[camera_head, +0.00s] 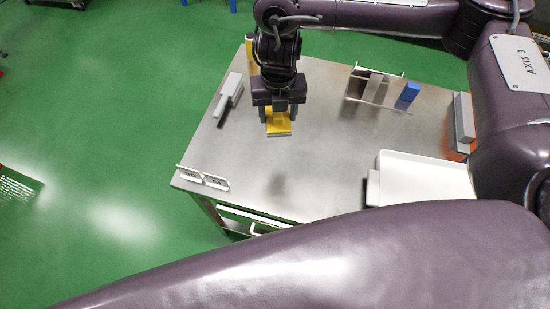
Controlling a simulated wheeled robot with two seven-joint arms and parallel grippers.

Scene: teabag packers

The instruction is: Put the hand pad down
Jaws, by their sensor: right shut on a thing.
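The hand pad, a yellow block with a paler lower edge (279,125), is in the head view near the upper left part of the steel table (310,165). My right gripper (277,108) points down and is shut on the pad. The gripper hides the pad's upper part. I cannot tell whether the pad touches the tabletop or hangs above it. My left gripper is not in view.
A grey tool (229,97) lies left of the gripper, and a yellow item (250,50) stands behind it. A rack (374,88) with a blue block (409,93) stands back right. A white tray (425,160) is at right. Small signs (215,182) stand front left. The table's middle is clear.

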